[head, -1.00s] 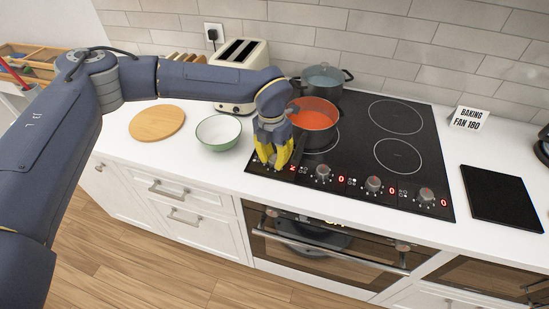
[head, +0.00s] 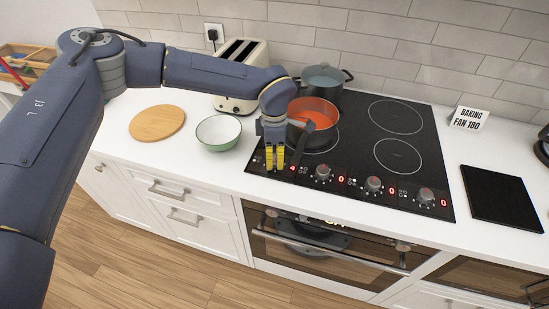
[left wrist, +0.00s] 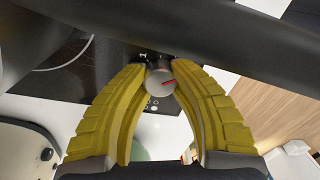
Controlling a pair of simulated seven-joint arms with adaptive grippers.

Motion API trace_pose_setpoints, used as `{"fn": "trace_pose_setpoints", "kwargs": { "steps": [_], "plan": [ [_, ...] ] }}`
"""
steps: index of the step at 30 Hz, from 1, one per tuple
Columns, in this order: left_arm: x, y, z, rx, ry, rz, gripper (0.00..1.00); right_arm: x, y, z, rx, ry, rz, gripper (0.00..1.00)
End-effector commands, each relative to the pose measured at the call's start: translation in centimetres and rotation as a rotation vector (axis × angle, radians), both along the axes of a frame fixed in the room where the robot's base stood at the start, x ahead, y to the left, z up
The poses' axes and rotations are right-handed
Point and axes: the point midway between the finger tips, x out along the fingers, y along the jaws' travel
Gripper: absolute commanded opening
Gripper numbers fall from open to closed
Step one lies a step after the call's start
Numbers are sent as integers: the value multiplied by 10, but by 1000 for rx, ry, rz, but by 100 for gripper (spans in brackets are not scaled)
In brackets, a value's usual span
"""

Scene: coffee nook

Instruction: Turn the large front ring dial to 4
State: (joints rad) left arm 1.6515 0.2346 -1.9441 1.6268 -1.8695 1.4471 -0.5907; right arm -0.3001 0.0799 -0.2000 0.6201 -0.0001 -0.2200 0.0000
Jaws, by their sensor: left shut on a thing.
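The cooktop (head: 400,120) has a row of ring dials along its front edge. My left gripper (head: 274,158) reaches down over the leftmost dial, which its yellow fingers hide in the head view. In the left wrist view that grey dial (left wrist: 160,82), with a red mark, sits between the fingertips of the gripper (left wrist: 159,68), shut on it. A red digit that looks like 4 (head: 292,168) glows just right of the gripper. Three other dials show: one (head: 322,173), a second (head: 373,186) and a third (head: 426,196), each with a red 0. My right gripper is out of view.
An orange-red pot (head: 315,108) stands just behind my left gripper, its dark handle pointing toward the front. A dark pot (head: 324,76) stands behind it. A green-white bowl (head: 218,132), a wooden board (head: 157,123) and a toaster (head: 238,97) are to the left.

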Motion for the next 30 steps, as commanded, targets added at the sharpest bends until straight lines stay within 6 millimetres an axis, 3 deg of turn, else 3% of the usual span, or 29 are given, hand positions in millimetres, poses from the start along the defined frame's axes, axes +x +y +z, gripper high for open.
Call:
{"fn": "trace_pose_setpoints", "kwargs": {
  "steps": [12, 30],
  "plan": [
    [-1, 3, -3, 7, 6, -212, 0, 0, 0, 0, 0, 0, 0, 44],
    [0, 4, -2, 6, 4, -258, 0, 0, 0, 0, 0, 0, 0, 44]
  ]
}}
